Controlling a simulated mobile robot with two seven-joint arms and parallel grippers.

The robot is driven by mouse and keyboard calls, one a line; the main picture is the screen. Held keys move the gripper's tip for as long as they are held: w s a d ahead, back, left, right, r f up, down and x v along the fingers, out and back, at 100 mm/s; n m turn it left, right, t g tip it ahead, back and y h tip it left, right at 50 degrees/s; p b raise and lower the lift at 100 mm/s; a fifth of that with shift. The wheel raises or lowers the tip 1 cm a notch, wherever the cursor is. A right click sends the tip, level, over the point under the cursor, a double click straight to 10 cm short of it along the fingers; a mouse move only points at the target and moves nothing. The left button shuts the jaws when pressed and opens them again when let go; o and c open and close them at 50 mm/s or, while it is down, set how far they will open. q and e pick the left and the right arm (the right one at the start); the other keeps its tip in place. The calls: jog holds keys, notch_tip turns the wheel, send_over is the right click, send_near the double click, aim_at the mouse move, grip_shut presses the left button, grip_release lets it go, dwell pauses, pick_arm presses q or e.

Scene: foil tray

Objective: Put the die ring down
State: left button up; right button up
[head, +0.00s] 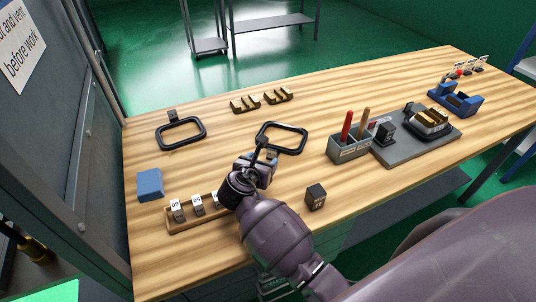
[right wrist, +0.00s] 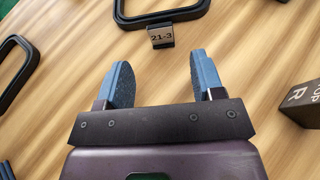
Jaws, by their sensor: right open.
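A black rounded die ring (head: 303,142) lies on the wooden table just beyond my right gripper (head: 265,163). In the right wrist view this ring (right wrist: 165,18) is at the top edge, with its tag marked 21-3 (right wrist: 162,36) pointing toward my fingers. My right gripper (right wrist: 158,78) is open, with nothing between its blue-padded fingers, and the ring is apart from them. A second black die ring (head: 182,146) lies flat at the left of the table, its tag on the far side; part of it shows at the left of the right wrist view (right wrist: 8,92). My left gripper is out of view.
A black block (head: 316,196) stands right of my wrist. A wooden rack with tags (head: 178,216) and a blue block (head: 150,184) are at left. Slotted wooden holders (head: 245,104) lie at the back. A grey tool box (head: 349,151) and grey plate (head: 400,154) stand at right.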

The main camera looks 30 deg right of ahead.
jog(key=shift+v, duration=1.55)
